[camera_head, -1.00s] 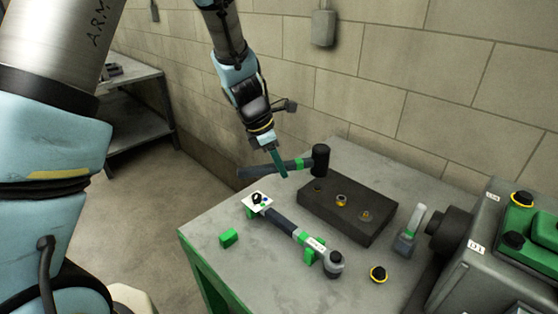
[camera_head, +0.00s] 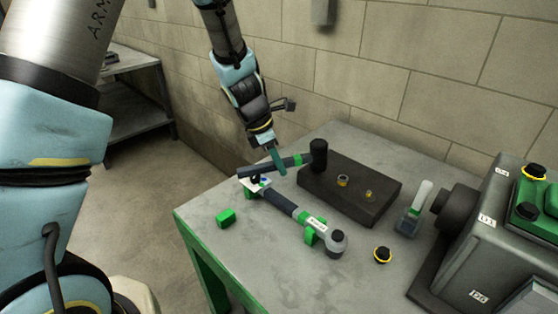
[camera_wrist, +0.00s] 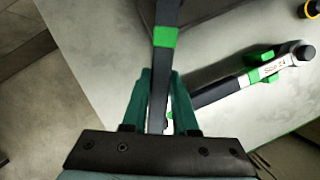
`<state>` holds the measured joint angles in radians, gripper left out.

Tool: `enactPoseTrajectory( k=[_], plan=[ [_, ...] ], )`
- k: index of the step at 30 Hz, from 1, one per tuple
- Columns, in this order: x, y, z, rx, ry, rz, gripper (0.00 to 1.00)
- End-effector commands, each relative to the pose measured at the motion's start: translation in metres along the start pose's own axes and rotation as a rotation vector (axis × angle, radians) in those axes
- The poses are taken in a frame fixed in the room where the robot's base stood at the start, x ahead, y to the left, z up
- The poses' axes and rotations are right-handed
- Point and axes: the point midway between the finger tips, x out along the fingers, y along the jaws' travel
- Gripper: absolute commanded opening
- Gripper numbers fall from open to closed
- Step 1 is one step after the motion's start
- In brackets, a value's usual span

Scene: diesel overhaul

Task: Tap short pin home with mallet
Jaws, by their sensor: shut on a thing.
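My gripper (camera_head: 279,164) is shut on the grey-blue handle of the mallet (camera_head: 318,155). In the wrist view the teal fingers (camera_wrist: 161,90) grip both sides of the handle (camera_wrist: 164,62); the head is out of that view. The mallet's black head is over the far left end of the dark block (camera_head: 325,197); whether it touches cannot be told. The block bears a brass ring-like piece (camera_head: 343,180) and a small brass pin-like piece (camera_head: 369,195). The head hides the block's left end, and which piece is the short pin is unclear.
A torque wrench (camera_head: 281,202) lies on green supports in front of the block. A large grey machine (camera_head: 480,245) stands at right.

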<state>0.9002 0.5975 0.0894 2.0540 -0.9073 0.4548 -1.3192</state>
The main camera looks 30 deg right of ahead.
Motion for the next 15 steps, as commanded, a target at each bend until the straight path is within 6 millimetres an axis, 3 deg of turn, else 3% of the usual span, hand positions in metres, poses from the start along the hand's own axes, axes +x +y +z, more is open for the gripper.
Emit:
enactPoseTrajectory(
  k=[5,15],
  plan=[
    [-0.003,-0.002,0.003,0.002,-0.001,-0.003,0.00],
    [-0.045,-0.001,0.019,0.003,-0.001,-0.001,0.00]
  ],
)
